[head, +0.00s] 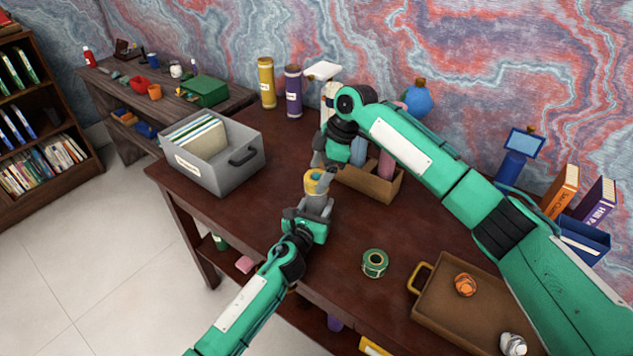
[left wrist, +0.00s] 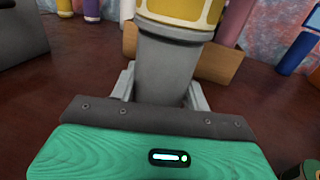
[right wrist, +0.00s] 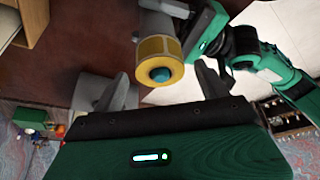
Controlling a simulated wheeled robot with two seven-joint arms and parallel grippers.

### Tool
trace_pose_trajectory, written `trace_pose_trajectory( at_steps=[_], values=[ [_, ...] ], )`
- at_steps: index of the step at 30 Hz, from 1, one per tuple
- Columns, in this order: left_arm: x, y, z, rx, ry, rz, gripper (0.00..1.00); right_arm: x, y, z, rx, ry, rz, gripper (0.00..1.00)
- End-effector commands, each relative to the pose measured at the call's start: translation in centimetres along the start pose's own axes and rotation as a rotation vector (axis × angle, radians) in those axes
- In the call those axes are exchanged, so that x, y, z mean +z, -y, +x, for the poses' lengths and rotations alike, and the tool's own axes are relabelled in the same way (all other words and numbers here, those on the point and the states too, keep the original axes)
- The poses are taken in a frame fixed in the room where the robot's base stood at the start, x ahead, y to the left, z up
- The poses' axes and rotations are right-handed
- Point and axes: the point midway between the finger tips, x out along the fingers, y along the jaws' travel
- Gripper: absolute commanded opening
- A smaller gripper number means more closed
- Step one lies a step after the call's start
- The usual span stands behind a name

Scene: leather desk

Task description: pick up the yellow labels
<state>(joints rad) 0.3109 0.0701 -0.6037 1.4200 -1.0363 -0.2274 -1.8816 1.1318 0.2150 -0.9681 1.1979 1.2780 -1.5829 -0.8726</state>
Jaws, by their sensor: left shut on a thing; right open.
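The yellow labels (head: 313,184) appear as a yellow roll at the top of a grey cylinder (head: 315,204), above the desk's front left part. My left gripper (head: 310,217) is shut on the grey cylinder, with a finger on each side in the left wrist view (left wrist: 163,90). The roll's lower part shows at the top of that view (left wrist: 182,10). My right gripper (head: 322,166) is open and empty, close above the roll. In the right wrist view the yellow roll (right wrist: 160,48), with a teal centre, lies between and just beyond the open fingers (right wrist: 165,85).
A grey file box (head: 232,175) stands at the left. A brown open box (head: 377,186) stands behind the grippers. A green roll (head: 375,263) lies on bare desk at front. A brown tray (head: 450,315) with an orange item (head: 465,285) is at right.

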Motion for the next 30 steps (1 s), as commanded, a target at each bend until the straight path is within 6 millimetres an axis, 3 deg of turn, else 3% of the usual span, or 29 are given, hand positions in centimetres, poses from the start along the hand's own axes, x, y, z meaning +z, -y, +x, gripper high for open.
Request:
trace_pose_trajectory(
  at_steps=[4,11,18,26,30],
  values=[
    [0.0,0.0,0.0,0.0,0.0,0.0,0.22,0.0,0.1,2.0,-0.002,0.0,0.0,0.76],
    [0.0,0.0,0.0,0.0,0.0,0.0,0.22,0.0,0.0,2.3,-0.001,0.0,0.0,0.76],
    [0.0,0.0,0.0,0.0,0.0,0.0,0.22,0.1,0.0,2.2,0.0,0.0,0.001,0.29],
    [0.0,0.0,0.0,0.0,0.0,0.0,0.22,0.0,0.0,2.1,0.0,0.0,0.0,0.28],
    [0.0,0.0,0.0,0.0,0.0,0.0,0.22,-0.6,-0.1,0.8,0.003,-0.002,-0.001,0.28]
  ],
)
